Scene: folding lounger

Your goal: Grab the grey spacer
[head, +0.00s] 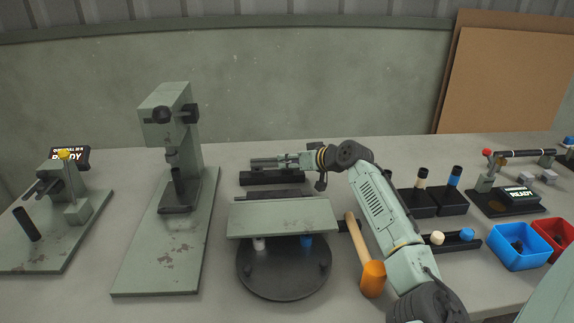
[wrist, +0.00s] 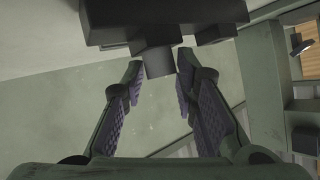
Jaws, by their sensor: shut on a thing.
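My gripper (head: 268,161) reaches left, level, over the back middle of the table, just above a long black block (head: 272,178). In the wrist view its two purple-padded fingers (wrist: 157,72) stand on either side of a small dark grey block, which I take to be the grey spacer (wrist: 158,63). The gripper is shut on it near the fingertips. The spacer's upper end meets a larger dark body (wrist: 165,15) at the top of the wrist view; I cannot tell whether they are joined. In the head view I cannot make out the spacer.
A green raised plate (head: 283,217) over a round black base stands in front of the gripper. A tall green press (head: 167,105) stands to the left. An orange-headed mallet (head: 372,275), black holders and a blue bin (head: 518,258) lie right.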

